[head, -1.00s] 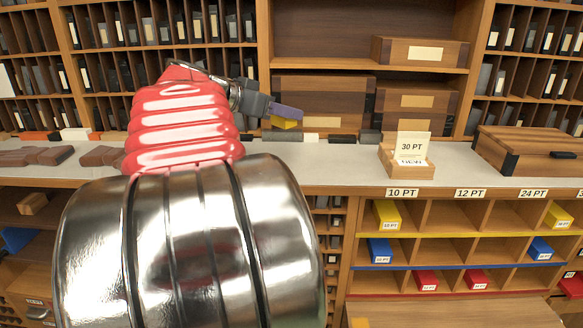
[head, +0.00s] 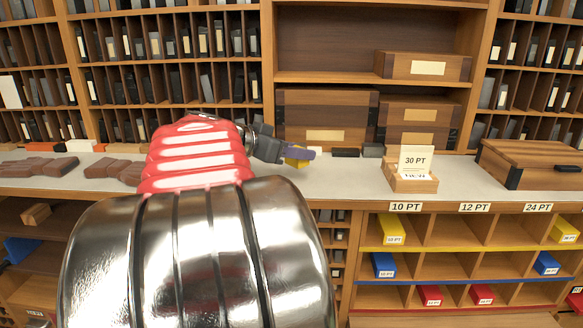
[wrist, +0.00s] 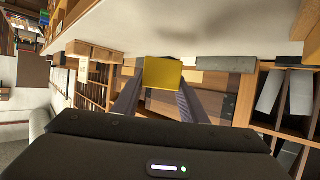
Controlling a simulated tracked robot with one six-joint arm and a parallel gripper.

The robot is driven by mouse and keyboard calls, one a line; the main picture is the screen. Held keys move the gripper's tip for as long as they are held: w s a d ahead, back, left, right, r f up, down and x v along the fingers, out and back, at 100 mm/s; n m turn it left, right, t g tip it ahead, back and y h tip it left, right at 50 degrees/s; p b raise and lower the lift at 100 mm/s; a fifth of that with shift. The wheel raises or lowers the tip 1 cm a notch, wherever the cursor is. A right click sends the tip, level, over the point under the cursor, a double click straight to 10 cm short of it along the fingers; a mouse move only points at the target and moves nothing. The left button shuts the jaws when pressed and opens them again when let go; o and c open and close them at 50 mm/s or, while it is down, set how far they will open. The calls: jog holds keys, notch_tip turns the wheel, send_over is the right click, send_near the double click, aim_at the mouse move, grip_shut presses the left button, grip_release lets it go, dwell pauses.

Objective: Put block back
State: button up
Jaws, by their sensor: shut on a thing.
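A yellow block (wrist: 163,75) is between the two fingers of my gripper (wrist: 160,90) in the wrist view. In the head view the gripper (head: 300,154) is just above the grey counter (head: 350,172), and the yellow block shows only as a small patch under and behind the fingers. The gripper is shut on the block. I cannot tell whether the block touches the counter. The labelled cubby shelf below has compartments under 10 PT, 12 PT and 24 PT. Another yellow block (head: 392,230) sits in the yellow row under 10 PT, and a further one (head: 564,231) under 24 PT.
A small wooden stand with a 30 PT card (head: 413,176) stands on the counter right of the gripper. Blue blocks (head: 384,265) and red blocks (head: 430,295) lie in the lower rows. A wooden case (head: 530,163) is at the right. Brown blocks (head: 110,168) lie at the left.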

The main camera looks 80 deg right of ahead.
aim_at(291, 164)
jog(key=shift+f, duration=0.15)
jog(key=shift+f, duration=1.8)
jog(key=shift+f, duration=0.15)
jog(key=o, duration=1.1)
jog(key=shift+c, duration=0.2)
jog(key=shift+w+a+r, duration=0.3)
jog(key=shift+a+r, duration=0.05)
jog(key=v, duration=1.1)
